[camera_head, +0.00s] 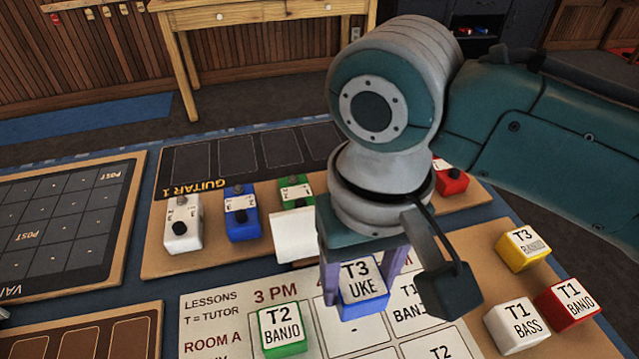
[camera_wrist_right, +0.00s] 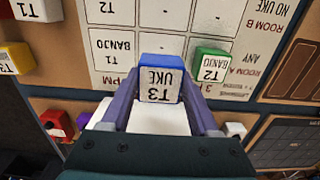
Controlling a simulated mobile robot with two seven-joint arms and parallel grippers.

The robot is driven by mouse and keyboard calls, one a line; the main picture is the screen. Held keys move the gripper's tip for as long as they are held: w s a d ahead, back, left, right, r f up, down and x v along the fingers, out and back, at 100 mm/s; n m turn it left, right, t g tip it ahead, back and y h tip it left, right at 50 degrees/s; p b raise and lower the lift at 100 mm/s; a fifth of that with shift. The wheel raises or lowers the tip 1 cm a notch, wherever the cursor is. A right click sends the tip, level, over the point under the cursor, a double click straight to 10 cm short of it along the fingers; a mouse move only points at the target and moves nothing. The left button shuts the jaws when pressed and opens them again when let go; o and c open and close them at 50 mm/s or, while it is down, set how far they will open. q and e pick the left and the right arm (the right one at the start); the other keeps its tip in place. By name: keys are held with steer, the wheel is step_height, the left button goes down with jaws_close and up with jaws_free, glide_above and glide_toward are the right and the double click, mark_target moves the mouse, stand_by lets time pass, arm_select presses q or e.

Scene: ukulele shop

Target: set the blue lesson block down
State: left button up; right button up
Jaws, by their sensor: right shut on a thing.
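The blue lesson block (camera_head: 362,292), labelled T3 UKE, is between the fingers of my right gripper (camera_head: 362,275), which is shut on it. It is over the white lesson chart (camera_head: 222,340), near the top row right of the green T2 BANJO block (camera_head: 282,331). I cannot tell whether it touches the chart. In the right wrist view the blue block (camera_wrist_right: 161,78) sits between both fingers of the right gripper (camera_wrist_right: 162,98), beside the green block (camera_wrist_right: 211,65). My left gripper is not in view.
A yellow T3 block (camera_head: 523,247), a white T1 BASS block (camera_head: 513,327) and a red T1 BANJO block (camera_head: 568,305) stand to the right. Behind the chart, the GUITAR 1 board (camera_head: 160,262) carries white (camera_head: 183,224), blue (camera_head: 242,213) and green (camera_head: 297,192) pedals.

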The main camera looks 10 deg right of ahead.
mark_target(358, 280)
arm_select(q)
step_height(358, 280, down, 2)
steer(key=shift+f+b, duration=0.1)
steer(key=shift+b, duration=0.75)
arm_select(e)
step_height(358, 280, down, 6)
steer(key=shift+r, duration=0.15)
steer(key=shift+f, duration=0.25)
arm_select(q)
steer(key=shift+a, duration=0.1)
arm_select(e)
steer(key=shift+f, duration=0.15)
steer(key=o, duration=1.4)
steer(key=shift+c, duration=0.2)
